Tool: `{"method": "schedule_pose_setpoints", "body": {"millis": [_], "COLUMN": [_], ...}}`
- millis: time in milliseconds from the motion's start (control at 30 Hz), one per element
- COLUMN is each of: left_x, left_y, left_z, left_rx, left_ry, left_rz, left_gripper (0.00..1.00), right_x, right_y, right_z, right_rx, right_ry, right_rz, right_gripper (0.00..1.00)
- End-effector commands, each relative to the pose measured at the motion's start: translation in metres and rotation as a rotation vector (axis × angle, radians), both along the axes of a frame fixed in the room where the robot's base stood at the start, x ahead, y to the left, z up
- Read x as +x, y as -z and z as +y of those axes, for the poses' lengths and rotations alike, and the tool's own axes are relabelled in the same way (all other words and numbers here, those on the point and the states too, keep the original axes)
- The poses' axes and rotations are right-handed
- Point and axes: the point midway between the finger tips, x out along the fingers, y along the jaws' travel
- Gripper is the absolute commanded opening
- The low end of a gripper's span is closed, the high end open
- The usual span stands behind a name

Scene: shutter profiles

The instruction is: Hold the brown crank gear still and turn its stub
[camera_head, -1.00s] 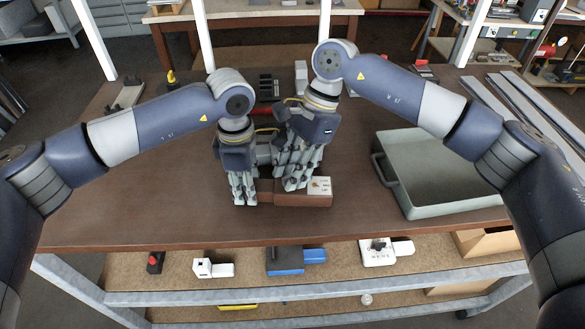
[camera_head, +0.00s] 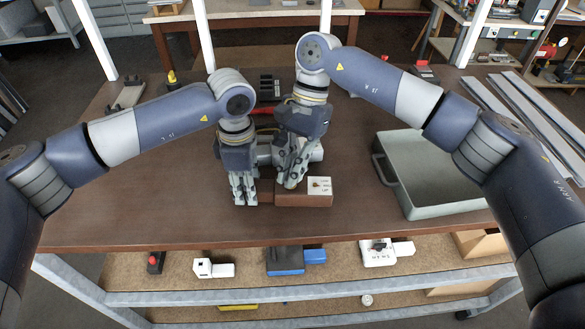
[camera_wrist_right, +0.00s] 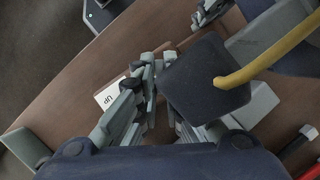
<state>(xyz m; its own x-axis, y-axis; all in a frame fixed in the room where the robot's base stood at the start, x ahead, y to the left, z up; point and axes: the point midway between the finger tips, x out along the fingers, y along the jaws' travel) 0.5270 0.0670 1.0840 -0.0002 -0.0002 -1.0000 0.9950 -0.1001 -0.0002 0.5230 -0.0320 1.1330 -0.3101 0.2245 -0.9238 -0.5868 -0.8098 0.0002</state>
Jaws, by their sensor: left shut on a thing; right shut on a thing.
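The brown crank gear (camera_head: 304,200) lies on the table as a box-like brown body with a white label (camera_head: 319,185) on its right top. The label also shows in the right wrist view (camera_wrist_right: 111,94), where it reads "UP". My left gripper (camera_head: 244,200) points down at the gear's narrower left end and is shut on it. My right gripper (camera_head: 290,184) is shut at the gear's back top edge, left of the label; its fingers also show in the right wrist view (camera_wrist_right: 148,72). The stub is hidden by the right fingers.
A grey open tray (camera_head: 455,207) stands to the right. Long grey profiles (camera_head: 520,110) lie at the far right. A black block (camera_head: 266,87) and a red-handled tool (camera_head: 264,111) are behind the arms. The table's front is clear. A lower shelf (camera_head: 225,288) holds several parts.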

Motion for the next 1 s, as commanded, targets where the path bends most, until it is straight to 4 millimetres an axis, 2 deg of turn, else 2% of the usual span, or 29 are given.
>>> {"method": "schedule_pose_setpoints", "body": {"millis": [267, 300, 367, 400, 767, 867, 1000], "left_x": [0.000, 0.000, 0.000, 0.000, 0.000, 0.000, 0.000], "left_y": [0.001, 0.001, 0.001, 0.001, 0.001, 0.001, 0.001], "left_z": [0.001, 0.001, 0.001, 0.001, 0.001, 0.001, 0.001], "left_rx": [0.002, 0.002, 0.002, 0.002, 0.002, 0.002, 0.002], "left_ry": [0.000, 0.000, 0.000, -0.001, -0.001, -0.001, 0.000], "left_rz": [0.001, 0.001, 0.001, 0.001, 0.001, 0.001, 0.001], "left_gripper": [0.04, 0.04, 0.04, 0.04, 0.04, 0.04, 0.04], "right_x": [0.000, 0.000, 0.000, 0.000, 0.001, 0.005, 0.014], "right_y": [0.000, 0.000, 0.000, 0.000, -0.003, -0.013, -0.038], "right_z": [0.000, 0.000, 0.000, 0.000, -0.001, -0.003, -0.008], "right_rx": [0.000, 0.000, -0.001, -0.001, 0.000, 0.002, 0.002], "right_ry": [-0.004, -0.004, -0.004, -0.004, -0.002, -0.001, -0.001], "right_rz": [0.000, 0.000, 0.000, 0.000, -0.001, -0.004, -0.004], "right_gripper": [0.00, 0.13, 0.26, 0.28, 0.28, 0.28, 0.28]}}
